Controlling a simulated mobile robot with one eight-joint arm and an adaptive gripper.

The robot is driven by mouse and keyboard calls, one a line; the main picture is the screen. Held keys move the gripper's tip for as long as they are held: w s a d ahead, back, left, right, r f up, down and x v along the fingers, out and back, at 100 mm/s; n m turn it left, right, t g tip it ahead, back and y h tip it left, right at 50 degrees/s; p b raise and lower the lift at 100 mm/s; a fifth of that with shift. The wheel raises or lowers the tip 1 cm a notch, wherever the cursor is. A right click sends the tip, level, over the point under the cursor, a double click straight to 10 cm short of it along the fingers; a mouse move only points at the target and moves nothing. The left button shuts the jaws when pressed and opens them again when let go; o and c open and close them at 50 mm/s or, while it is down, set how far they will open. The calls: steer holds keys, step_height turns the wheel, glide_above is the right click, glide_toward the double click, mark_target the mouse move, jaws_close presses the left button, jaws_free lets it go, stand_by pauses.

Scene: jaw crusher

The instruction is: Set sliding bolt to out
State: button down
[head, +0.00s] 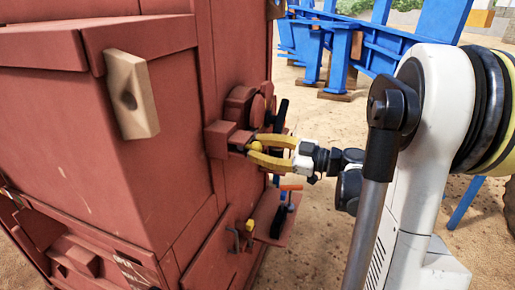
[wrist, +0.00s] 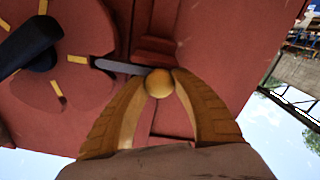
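The sliding bolt shows in the wrist view as a round yellow knob (wrist: 159,84) at the end of a short grey bar (wrist: 118,66), against the red machine wall. In the head view the yellow knob (head: 256,146) is small and partly hidden by the fingers, beside a red block. My gripper (head: 254,147) has one yellow finger on each side of the knob. In the wrist view the fingertips of my gripper (wrist: 162,74) come together around the knob and appear to touch it on both sides. How far the bolt is slid is hard to tell.
A round red hub with a black handle (wrist: 30,45) is close to the left of the fingers in the wrist view. Below the gripper, a red shelf (head: 274,229) carries small coloured tools. A beige block (head: 130,95) sticks out of the red housing. Sandy ground is open behind.

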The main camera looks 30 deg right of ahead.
steer(key=s+a, duration=0.2)
steer(key=a, duration=0.1)
steer(key=shift+s+a, duration=0.2)
steer(key=shift+s, duration=0.1)
steer(key=c, duration=1)
jaws_free()
steer(key=shift+a, duration=0.1)
steer(key=shift+s, duration=0.1)
